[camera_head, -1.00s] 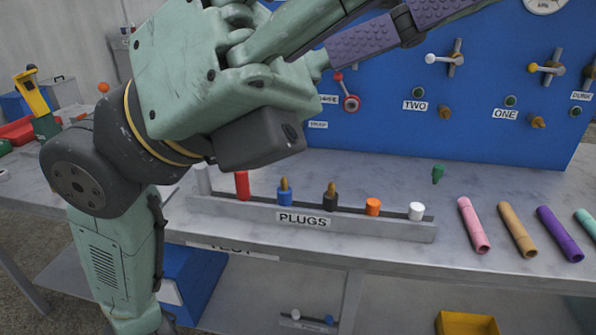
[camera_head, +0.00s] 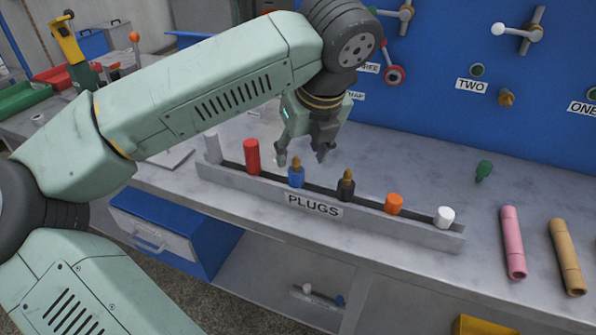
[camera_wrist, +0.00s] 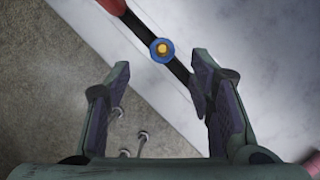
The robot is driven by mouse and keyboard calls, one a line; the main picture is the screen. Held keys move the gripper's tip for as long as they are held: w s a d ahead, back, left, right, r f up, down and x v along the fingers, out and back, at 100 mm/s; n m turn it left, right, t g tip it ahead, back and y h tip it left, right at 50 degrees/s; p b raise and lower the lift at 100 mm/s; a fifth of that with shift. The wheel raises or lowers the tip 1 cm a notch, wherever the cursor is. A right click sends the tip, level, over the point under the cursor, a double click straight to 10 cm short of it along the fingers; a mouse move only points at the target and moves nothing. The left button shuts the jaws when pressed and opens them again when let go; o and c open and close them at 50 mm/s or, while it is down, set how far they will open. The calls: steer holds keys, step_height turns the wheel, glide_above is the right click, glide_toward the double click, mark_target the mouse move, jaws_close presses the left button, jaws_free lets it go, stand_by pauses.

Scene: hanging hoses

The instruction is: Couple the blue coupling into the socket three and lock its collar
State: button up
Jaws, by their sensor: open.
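The blue coupling (camera_head: 296,175) stands upright in the grey rack marked PLUGS (camera_head: 330,217), with a brass tip on top. My gripper (camera_head: 301,158) is open, pointing down just above and around the blue coupling's place in the head view. In the wrist view the blue coupling (camera_wrist: 162,50) shows from above, ahead of and between the two open fingers (camera_wrist: 160,78), with nothing held. On the blue panel the sign for socket three (camera_head: 369,67) is partly hidden by my arm; a red ring handle (camera_head: 394,76) is beside it.
In the same rack stand a red plug (camera_head: 252,157) to the left, and a black one (camera_head: 346,187), an orange one (camera_head: 393,204) and a white one (camera_head: 444,216) to the right. A green piece (camera_head: 484,170) and pink (camera_head: 513,242) and tan (camera_head: 567,256) tubes lie right on the bench.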

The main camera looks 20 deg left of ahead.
mark_target(297, 162)
steer(key=shift+w+p+x, duration=0.2)
steer(key=shift+p+x, duration=1)
steer(key=shift+x, duration=2.25)
steer(key=shift+c, duration=0.5)
jaws_close()
